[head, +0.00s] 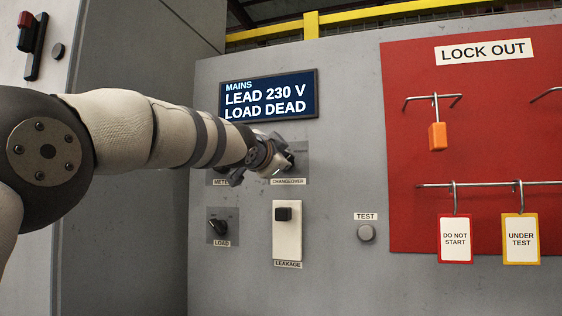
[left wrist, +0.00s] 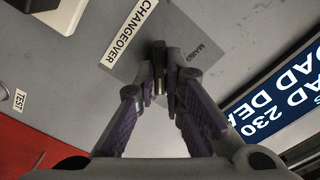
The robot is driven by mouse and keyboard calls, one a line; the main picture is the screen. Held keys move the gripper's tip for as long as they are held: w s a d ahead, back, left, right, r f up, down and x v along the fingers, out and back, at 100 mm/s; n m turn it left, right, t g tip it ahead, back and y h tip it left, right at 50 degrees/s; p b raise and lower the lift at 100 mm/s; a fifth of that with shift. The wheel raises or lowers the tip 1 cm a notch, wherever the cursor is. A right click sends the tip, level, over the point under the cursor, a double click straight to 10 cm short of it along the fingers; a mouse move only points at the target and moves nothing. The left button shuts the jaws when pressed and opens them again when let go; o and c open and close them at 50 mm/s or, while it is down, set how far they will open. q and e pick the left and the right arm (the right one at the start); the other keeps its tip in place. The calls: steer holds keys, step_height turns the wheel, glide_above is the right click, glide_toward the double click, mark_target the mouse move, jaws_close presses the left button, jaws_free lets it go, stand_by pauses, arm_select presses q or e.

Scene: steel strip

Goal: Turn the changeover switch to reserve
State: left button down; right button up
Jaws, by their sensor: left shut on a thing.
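The changeover switch (head: 292,158) is on the grey panel, above its CHANGEOVER label (head: 288,182). My left gripper (head: 280,163) reaches it from the left and covers most of it. In the left wrist view the fingers of my left gripper (left wrist: 160,85) are closed on the switch's dark knob (left wrist: 159,78). A MAINS mark (left wrist: 207,53) shows on the switch's grey plate. The fingers hide the knob's pointer, so I cannot tell its exact position. The display (head: 268,98) reads MAINS, LEAD 230 V, LOAD DEAD. My right gripper is not in view.
The LOAD switch (head: 218,226) and the LEAKAGE device (head: 287,232) are below, and the TEST button (head: 366,233) is to the right. A red LOCK OUT board (head: 480,100) carries hooks, an orange padlock (head: 437,137) and two tags. The METER switch is mostly hidden behind my arm.

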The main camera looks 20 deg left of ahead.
arm_select(q)
steer(key=shift+r, duration=0.3)
steer(key=c, duration=1.7)
jaws_free()
steer(key=shift+w+f, duration=0.1)
steer(key=shift+f, duration=0.1)
